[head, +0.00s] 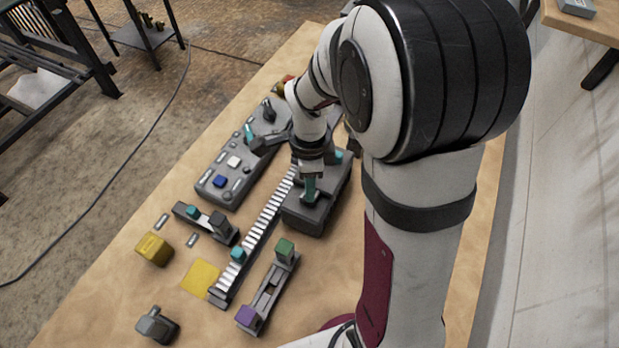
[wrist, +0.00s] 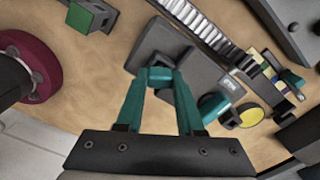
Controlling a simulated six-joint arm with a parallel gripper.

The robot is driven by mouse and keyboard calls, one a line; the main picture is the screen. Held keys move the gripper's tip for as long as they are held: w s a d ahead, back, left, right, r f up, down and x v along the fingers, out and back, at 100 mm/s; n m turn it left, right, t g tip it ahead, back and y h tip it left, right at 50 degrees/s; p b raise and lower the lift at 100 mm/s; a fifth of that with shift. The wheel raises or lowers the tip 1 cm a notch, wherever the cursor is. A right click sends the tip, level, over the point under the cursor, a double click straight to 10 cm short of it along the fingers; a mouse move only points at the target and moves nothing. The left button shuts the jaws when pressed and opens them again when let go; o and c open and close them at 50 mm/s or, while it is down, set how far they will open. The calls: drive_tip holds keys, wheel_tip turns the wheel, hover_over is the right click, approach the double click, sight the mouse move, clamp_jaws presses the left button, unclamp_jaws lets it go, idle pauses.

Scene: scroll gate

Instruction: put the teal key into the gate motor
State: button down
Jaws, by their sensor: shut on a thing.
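The gate motor appears to be the dark grey box (head: 303,218) beside the ribbed rail; it also shows in the wrist view (wrist: 200,74). My gripper (head: 309,196) points down over the near part of this box. In the wrist view my gripper (wrist: 160,76) has its teal fingers shut on a small teal piece, apparently the teal key (wrist: 160,71), at a dark spot on the box top. The fingers hide most of the key. I cannot tell whether it is seated or just above. A teal round part (wrist: 210,106) sits elsewhere on the box.
The ribbed rail (head: 262,221) with a teal block (head: 238,254) runs along the box's left. A grey control panel (head: 240,160) lies beyond it. A slider with green and purple ends (head: 268,285), a yellow block (head: 153,249) and a yellow square (head: 200,277) are nearer.

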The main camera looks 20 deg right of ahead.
drive_tip(key=shift+f, duration=0.45)
drive_tip(key=shift+c, duration=2.3)
unclamp_jaws()
drive_tip(key=o, duration=0.5)
drive_tip(key=shift+c, duration=0.2)
drive_tip(key=shift+r, duration=0.1)
drive_tip(key=shift+r, duration=3.4)
